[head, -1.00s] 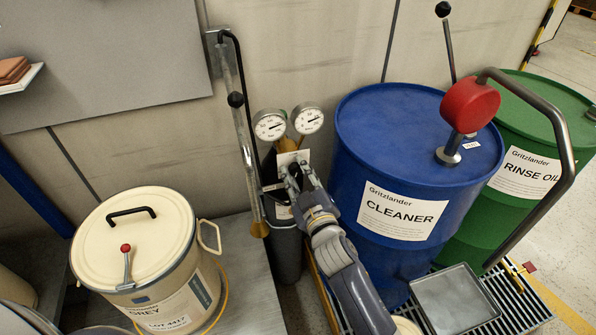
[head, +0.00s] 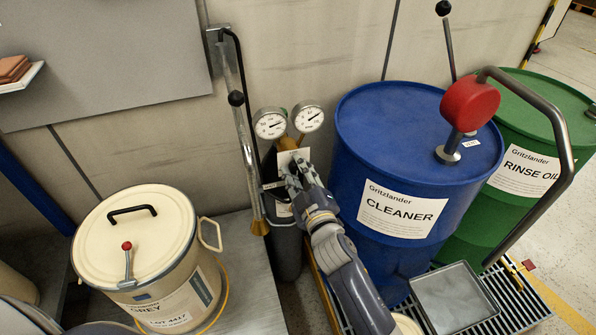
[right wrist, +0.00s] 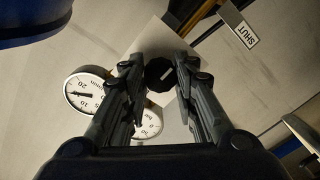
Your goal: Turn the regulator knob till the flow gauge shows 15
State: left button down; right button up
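The gas bottle (head: 286,255) stands behind my right gripper (head: 289,172). Its two round white gauges are a left gauge (head: 270,123) and a right gauge (head: 308,118). The dark faceted regulator knob (right wrist: 160,74) shows in the right wrist view, before a white card (right wrist: 152,38). My right gripper (right wrist: 158,64) is open, one finger on each side of the knob, with a small gap seeming to show. The flow gauge (right wrist: 90,90), marked 10 and 20, is partly covered by a finger; its needle seems to lie between those marks. My left gripper is not in view.
A blue CLEANER drum (head: 400,150) stands close right of my right arm, with a green drum (head: 520,190) beyond. A cream pail (head: 135,240) stands at left. A long metal tube (head: 243,140) hangs just left of the bottle.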

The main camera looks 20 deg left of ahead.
jog(key=o, duration=0.5)
jog(key=shift+c, duration=0.2)
jog(key=v, duration=1.2)
jog(key=shift+f, duration=0.1)
